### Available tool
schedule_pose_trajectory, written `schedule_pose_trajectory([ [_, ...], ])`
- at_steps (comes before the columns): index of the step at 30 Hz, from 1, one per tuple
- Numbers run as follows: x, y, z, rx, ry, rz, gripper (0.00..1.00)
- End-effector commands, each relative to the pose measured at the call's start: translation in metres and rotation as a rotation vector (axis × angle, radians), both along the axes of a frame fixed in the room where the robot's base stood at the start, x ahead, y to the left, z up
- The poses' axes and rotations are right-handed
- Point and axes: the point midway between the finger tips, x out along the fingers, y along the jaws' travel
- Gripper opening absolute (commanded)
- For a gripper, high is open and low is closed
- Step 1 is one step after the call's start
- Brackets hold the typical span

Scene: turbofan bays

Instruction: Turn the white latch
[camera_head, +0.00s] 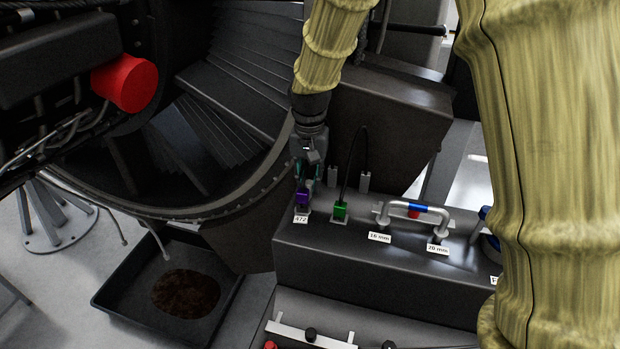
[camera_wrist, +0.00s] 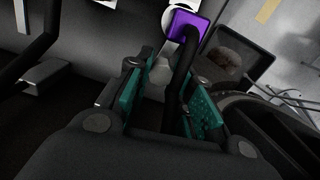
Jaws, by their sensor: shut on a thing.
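I cannot clearly pick out the white latch; a pale round piece (camera_wrist: 174,20) shows partly behind the purple plug (camera_wrist: 188,25) in the wrist view, and I cannot tell what it is. The purple plug also shows in the head view (camera_head: 302,198), upright above the 472 label. My gripper (camera_head: 304,183) points down just above it. In the wrist view its teal pads (camera_wrist: 167,92) stand on both sides of the plug's black cable (camera_wrist: 177,85), and it appears shut on this cable. A small pale piece (camera_wrist: 159,70) shows between the pads; its contact is unclear.
A green plug (camera_head: 340,209) with a black cable stands just right of my gripper. The fan casing (camera_head: 255,195) is close on the left, above a black tray (camera_head: 120,290).

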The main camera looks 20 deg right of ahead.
Motion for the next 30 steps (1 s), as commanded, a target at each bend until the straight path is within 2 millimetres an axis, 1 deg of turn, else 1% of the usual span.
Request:
schedule_pose_trajectory([
  [4, -0.0012, 0.0004, -0.001, 0.0, 0.003, 0.078, 0.0],
  [10, -0.0014, 0.0004, -0.0012, 0.001, 0.004, 0.144, 0.0],
  [26, -0.0018, 0.0004, -0.0016, 0.0, 0.005, 0.169, 0.0],
  [27, -0.0018, 0.0004, -0.0016, 0.0, 0.005, 0.169, 0.28],
  [30, -0.0014, 0.0003, -0.0014, 0.0, 0.004, 0.169, 0.44],
])
